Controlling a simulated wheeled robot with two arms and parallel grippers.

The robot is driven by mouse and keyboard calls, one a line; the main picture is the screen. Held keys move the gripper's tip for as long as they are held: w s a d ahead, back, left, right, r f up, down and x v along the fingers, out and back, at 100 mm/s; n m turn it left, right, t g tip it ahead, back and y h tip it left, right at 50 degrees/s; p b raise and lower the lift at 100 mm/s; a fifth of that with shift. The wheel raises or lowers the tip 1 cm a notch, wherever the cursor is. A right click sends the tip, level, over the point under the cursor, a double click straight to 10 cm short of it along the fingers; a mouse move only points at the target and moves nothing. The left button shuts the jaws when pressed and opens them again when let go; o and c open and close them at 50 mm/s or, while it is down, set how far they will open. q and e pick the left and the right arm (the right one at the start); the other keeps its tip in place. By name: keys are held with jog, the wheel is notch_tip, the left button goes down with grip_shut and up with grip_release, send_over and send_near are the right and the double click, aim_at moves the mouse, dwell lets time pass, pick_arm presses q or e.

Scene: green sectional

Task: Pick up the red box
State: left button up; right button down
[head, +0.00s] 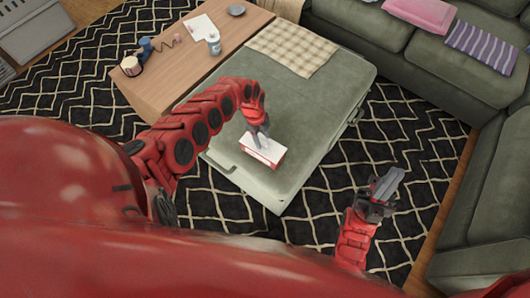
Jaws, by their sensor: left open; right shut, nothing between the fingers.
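The red box (264,155) has a pale top and red edges. It sits on the green ottoman (290,110), near the ottoman's front part. My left gripper (262,141) is directly over the box, with its fingers down at the box's top; the fingers overlap the box in this view, so I cannot tell whether they touch it. My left gripper is open. My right gripper (388,185) is shut and empty. It is to the right of the ottoman, over the patterned rug, apart from the box.
A wooden table (175,75) adjoins the ottoman at the left, bearing a white bottle (213,44), a paper (199,27) and a blue item (146,48). A checked cloth (292,48) lies on the ottoman's far end. A green sectional sofa (450,75) borders the right. The black rug (420,130) is clear.

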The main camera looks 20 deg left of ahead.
pick_arm(q)
jog(key=shift+d+f, duration=0.1)
jog(key=shift+f, duration=0.5)
jog(key=shift+f+b, duration=0.15)
jog(key=shift+b, duration=0.15)
jog(key=shift+r, duration=0.2)
jog(key=shift+c, duration=0.2)
grip_shut()
dwell(1.3)
jog(key=shift+r+p, duration=2.75)
jog(key=shift+r, duration=0.25)
